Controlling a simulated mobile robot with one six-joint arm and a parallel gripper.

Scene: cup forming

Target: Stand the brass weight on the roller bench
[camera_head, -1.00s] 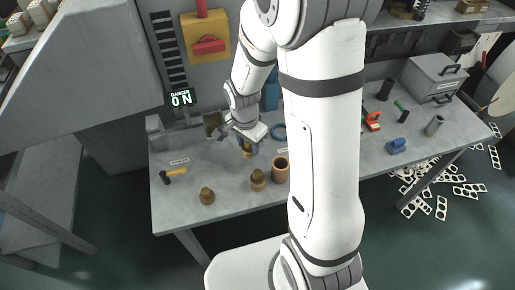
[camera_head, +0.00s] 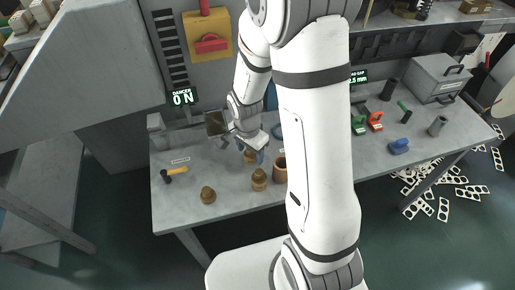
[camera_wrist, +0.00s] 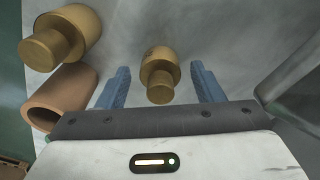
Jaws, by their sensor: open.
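A brass weight (camera_wrist: 160,74) with a narrower knob stands between the two blue fingers of my gripper (camera_wrist: 160,86) in the wrist view. The fingers are open, with a gap on each side of it. In the head view this weight (camera_head: 249,157) is partly hidden by my gripper (camera_head: 252,147), low over the roller bench (camera_head: 225,172). A second brass weight (camera_head: 259,181) stands nearer the front edge; it also shows at upper left in the wrist view (camera_wrist: 72,32). A third brass weight (camera_head: 208,195) stands farther left, near the front edge.
A hollow brown cylinder (camera_head: 280,172) stands right of the second weight, close to my gripper in the wrist view (camera_wrist: 62,96). A blue object (camera_head: 398,146) and grey toolbox (camera_head: 436,77) are at the right. The bench's front left is mostly clear.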

